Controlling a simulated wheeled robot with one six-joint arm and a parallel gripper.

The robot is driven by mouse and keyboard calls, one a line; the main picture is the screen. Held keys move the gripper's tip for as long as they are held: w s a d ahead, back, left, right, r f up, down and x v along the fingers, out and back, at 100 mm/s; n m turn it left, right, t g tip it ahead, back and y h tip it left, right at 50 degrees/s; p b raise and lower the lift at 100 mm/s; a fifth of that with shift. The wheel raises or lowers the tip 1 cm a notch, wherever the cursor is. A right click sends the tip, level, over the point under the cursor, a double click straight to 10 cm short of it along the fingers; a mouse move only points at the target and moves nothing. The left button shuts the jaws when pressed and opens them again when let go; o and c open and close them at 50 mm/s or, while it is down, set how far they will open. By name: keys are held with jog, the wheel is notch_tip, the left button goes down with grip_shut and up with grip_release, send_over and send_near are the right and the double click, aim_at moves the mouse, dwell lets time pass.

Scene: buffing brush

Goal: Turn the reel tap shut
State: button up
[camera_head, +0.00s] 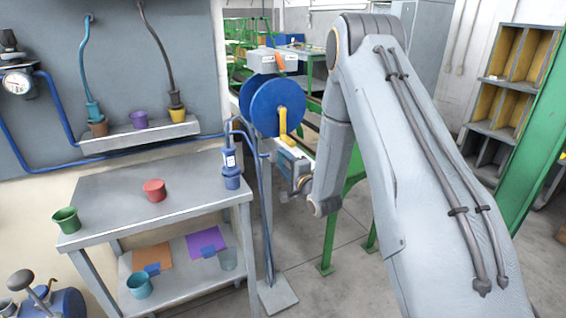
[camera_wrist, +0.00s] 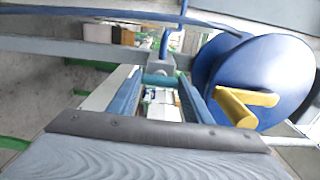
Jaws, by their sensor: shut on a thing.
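The reel tap (camera_wrist: 160,66) shows in the wrist view as a small grey body with a blue hose rising from it. A teal-blue crosspiece, apparently its handle, lies between my fingertips. My gripper (camera_wrist: 160,88) is shut on this handle, with one blue finger on each side. In the head view my gripper (camera_head: 279,153) reaches in just below the blue hose reel (camera_head: 277,107). There the tap is mostly hidden or too small to make out. The reel has a yellow crank (camera_head: 288,127); in the wrist view the crank (camera_wrist: 245,103) is right of my fingers.
A grey workbench (camera_head: 120,190) stands left, bearing a green cup (camera_head: 67,220), a red cup (camera_head: 154,190) and a blue bottle-like tool (camera_head: 230,160). A wall shelf (camera_head: 140,134) holds pots above it. A green post (camera_head: 535,150) stands at right.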

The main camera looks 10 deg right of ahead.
dwell(0.3)
jog(key=o, duration=1.1)
jog(key=shift+c, duration=0.2)
jog(key=b+v, duration=0.1)
jog(key=v, duration=0.6)
jog(key=shift+s, duration=0.4)
jog(key=shift+d, duration=0.1)
